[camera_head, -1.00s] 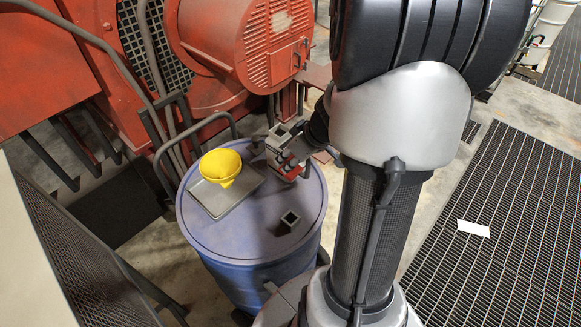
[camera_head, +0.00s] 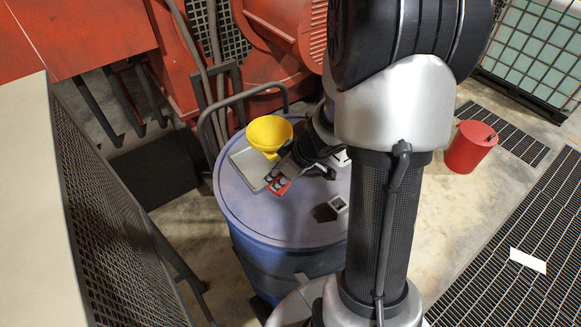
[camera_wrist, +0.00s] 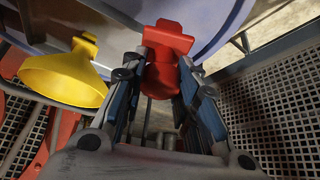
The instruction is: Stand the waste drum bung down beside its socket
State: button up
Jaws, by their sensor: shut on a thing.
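A red bung (camera_wrist: 165,50) is between the two fingers of my gripper (camera_wrist: 160,75) in the wrist view, with its wider end pointing away from the palm. In the head view the bung (camera_head: 279,186) shows red at my gripper (camera_head: 284,177), over the blue drum's lid (camera_head: 285,225), by the right edge of a grey tray. I cannot tell whether it touches the lid or tray. Another pale square fitting (camera_head: 341,158) is partly hidden behind my arm.
A yellow funnel (camera_head: 269,134) stands on the grey tray (camera_head: 246,164), close to my gripper. A grey rail (camera_head: 240,97) rises behind the drum. The front of the lid is clear. A red bin (camera_head: 470,147) stands on the floor to the right.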

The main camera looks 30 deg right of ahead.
aim_at(279, 193)
jog(key=shift+w+a+f, duration=0.1)
jog(key=shift+a+f, duration=0.05)
jog(key=shift+f, duration=0.2)
jog(key=f+b, duration=0.2)
jog(key=shift+b, duration=0.4)
notch_tip(279, 193, down, 4)
jog(key=b, duration=0.6)
jog(key=shift+f, duration=0.15)
jog(key=shift+f+b, duration=0.35)
jog(key=shift+f, duration=0.25)
jog(key=o, duration=1.1)
jog(key=shift+o, duration=0.2)
jog(key=shift+r, duration=0.1)
jog(key=v, duration=1.2)
